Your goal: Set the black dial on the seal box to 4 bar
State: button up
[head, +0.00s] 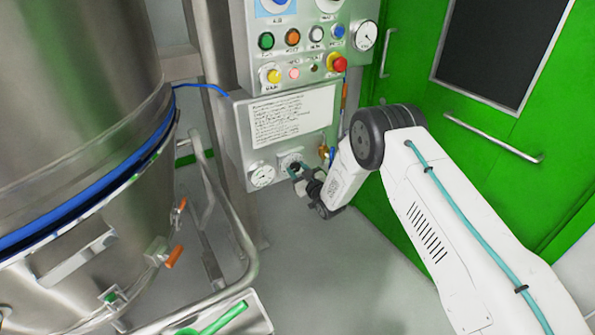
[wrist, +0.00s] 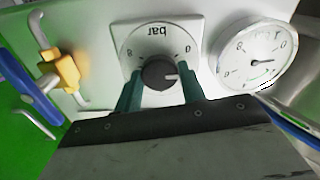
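The black dial (wrist: 157,74) sits on a white square plate marked "bar" on the seal box (head: 243,147). In the wrist view the plate appears upside down, and the dial's white mark points to the right, below the 0. My gripper (wrist: 160,82) has one teal finger on each side of the dial, both close against it. In the head view my gripper (head: 298,172) reaches the lower front of the seal box and partly hides the dial.
A round pressure gauge (wrist: 254,57) is beside the dial; it also shows in the head view (head: 262,176). A brass-yellow valve (wrist: 60,73) is on the other side. A button panel (head: 300,45) is above. A steel vessel (head: 75,120) with a rail stands left, green doors (head: 480,120) right.

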jog(key=c, duration=0.3)
jog(key=shift+c, duration=0.2)
jog(key=shift+m, duration=0.4)
jog(key=m, duration=0.3)
jog(key=shift+m, duration=0.3)
jog(key=m, duration=0.3)
jog(key=shift+m, duration=0.4)
jog(key=m, duration=0.4)
jog(key=shift+f+m, duration=0.1)
jog(key=shift+m, duration=2.7)
